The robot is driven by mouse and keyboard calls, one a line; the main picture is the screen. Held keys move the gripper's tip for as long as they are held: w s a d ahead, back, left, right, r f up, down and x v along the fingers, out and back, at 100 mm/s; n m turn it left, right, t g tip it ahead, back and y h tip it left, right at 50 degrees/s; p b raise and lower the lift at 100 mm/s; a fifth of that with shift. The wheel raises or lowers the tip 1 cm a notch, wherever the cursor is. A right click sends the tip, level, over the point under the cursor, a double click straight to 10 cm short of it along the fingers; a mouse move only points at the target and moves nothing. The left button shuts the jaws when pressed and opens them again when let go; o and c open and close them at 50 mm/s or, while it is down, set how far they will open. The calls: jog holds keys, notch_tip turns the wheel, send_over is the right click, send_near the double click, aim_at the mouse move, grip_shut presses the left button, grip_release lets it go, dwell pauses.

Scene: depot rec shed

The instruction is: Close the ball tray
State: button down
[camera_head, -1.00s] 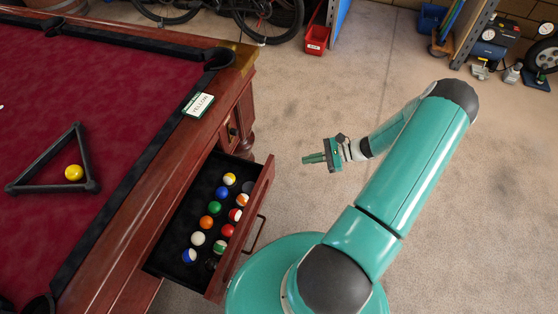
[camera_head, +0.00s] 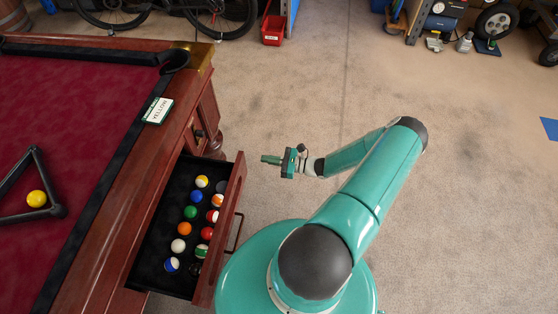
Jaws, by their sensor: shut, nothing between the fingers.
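The ball tray (camera_head: 150,252) is a dark-lined drawer in the side of the pool table (camera_head: 110,215). It is pulled out and holds several coloured balls. Its reddish wood front (camera_head: 226,222) has a dark bar handle (camera_head: 237,232) on the outer face. My gripper (camera_head: 264,159) is shut and empty. In the picture it shows to the right of the far end of the tray front, apart from it, with its fingers pointing left. Part of the tray's near end lies in shadow.
A triangle rack (camera_head: 57,211) with a yellow ball (camera_head: 36,199) lies on the red cloth. A card reading "YELLOW" (camera_head: 157,110) lies on the table rail. Bicycles (camera_head: 220,15) and a red bin (camera_head: 273,30) stand at the back.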

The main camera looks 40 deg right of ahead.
aim_at(243, 155)
jog(key=x, duration=0.7)
jog(key=shift+a, duration=0.1)
